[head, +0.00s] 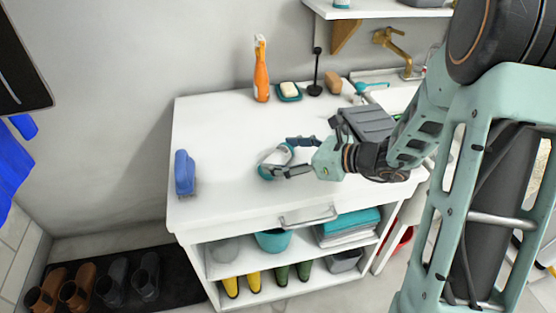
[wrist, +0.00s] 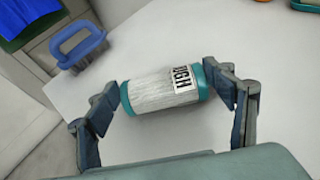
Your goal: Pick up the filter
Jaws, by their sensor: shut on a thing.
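The filter (wrist: 160,88) is a short cylinder with a pale ribbed body, teal end caps and a label with dark letters. In the head view the filter (head: 276,160) is at the middle of the white cabinet top, partly hidden by the fingers. My gripper (head: 283,158) reaches in from the right and is shut on it. In the wrist view my gripper (wrist: 164,88) has one finger against each end cap, and the filter lies on its side between them. I cannot tell whether it touches the top.
A blue brush (head: 185,172) stands near the left edge of the white cabinet top (head: 225,130). An orange spray bottle (head: 261,75), a soap dish (head: 289,92) and a brown sponge (head: 333,83) stand along the back. The middle left is clear.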

